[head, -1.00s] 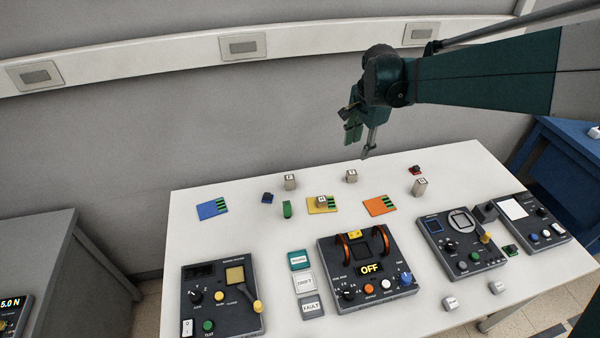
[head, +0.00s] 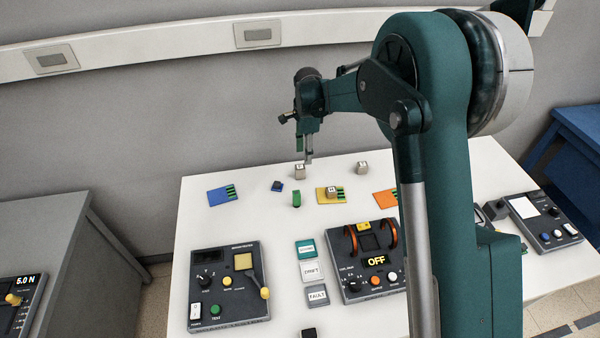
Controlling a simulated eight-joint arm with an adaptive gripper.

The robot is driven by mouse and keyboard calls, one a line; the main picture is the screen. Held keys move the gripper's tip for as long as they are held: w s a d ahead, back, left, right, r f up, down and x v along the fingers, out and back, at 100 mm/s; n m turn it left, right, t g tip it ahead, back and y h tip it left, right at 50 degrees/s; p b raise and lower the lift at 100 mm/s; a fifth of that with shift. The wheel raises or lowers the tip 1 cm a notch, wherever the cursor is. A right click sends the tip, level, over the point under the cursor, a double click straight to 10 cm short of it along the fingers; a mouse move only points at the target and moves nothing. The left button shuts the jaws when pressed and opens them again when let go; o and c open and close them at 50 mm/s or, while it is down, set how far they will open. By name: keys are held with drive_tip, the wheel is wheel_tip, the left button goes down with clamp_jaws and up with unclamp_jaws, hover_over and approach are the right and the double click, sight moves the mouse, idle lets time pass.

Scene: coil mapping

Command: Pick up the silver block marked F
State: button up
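Several small silver blocks with dark marks on their tops stand on the white table; the letters are too small to read surely. One silver block (head: 300,172) stands at the back, behind the green piece. Another silver block (head: 361,168) stands to its right, and a third silver block (head: 333,194) sits on the yellow card (head: 322,199). My gripper (head: 305,150) points down just above the back left block, its longer finger close to the block's top. Whether they touch is not clear. The gap between the fingers cannot be made out.
A blue card (head: 217,196), a small dark blue block (head: 277,186) and a green piece (head: 296,199) lie near the gripper. Control panels (head: 228,285) fill the front. An orange card (head: 384,198) is partly covered.

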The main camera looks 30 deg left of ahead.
sight(300, 166)
drive_tip(key=shift+s+a+f, duration=0.25)
drive_tip(key=shift+a+f, duration=0.25)
drive_tip(key=shift+a, duration=0.05)
drive_tip(key=shift+s+a+f, duration=0.2)
drive_tip(key=shift+a+f, duration=0.25)
drive_tip(key=shift+a, duration=0.05)
drive_tip(key=shift+f, duration=0.15)
drive_tip(key=shift+f, duration=1.15)
drive_tip(key=shift+f, duration=0.15)
drive_tip(key=shift+f+b, duration=0.35)
drive_tip(key=shift+f, duration=2.1)
drive_tip(key=c, duration=1.1)
drive_tip(key=shift+r, duration=0.15)
